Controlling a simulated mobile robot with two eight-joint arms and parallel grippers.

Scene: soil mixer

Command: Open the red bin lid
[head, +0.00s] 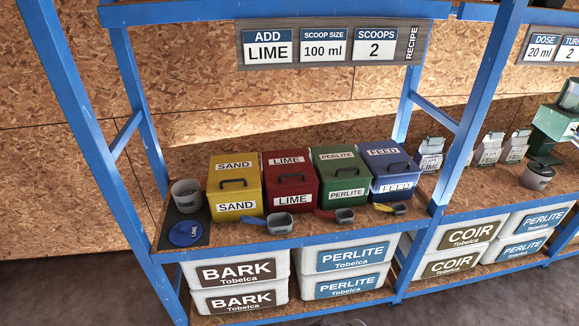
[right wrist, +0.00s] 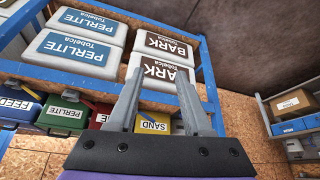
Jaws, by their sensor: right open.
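The red bin (head: 305,197), labelled LIME, stands on the wooden shelf between the yellow and green bins in the head view. Its red lid (head: 272,171) is shut, with a dark handle near the front. Part of the red bin (right wrist: 98,107) shows in the right wrist view, where the picture is upside down and my finger hides some of it. My right gripper (right wrist: 159,76) is open and empty, its fingers apart, at a distance from the bins. My left gripper is not in view.
The yellow SAND bin (head: 234,196), green PERLITE bin (head: 353,179) and blue FEED bin (head: 405,170) flank it. Several scoops lie in front, including a blue-handled one (head: 280,224). A grey cup (head: 187,196) and blue lid (head: 185,233) are at left. Blue posts (head: 478,100) frame the shelf.

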